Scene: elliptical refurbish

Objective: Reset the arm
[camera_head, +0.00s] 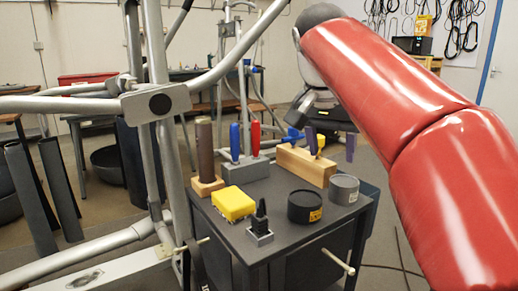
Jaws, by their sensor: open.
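My red arm (380,75) reaches in from the right and bends down at its far end. I cannot tell whether a finger touches the block. Part of the gripper body is hidden behind the arm.
On the table stand a yellow box (233,203), a black tin (304,207), a grey tin (344,190), a small grey block (259,239), a brown cylinder (205,150) and a grey holder (246,170) with blue and red handles. A grey tubular frame (157,104) stands close on the left.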

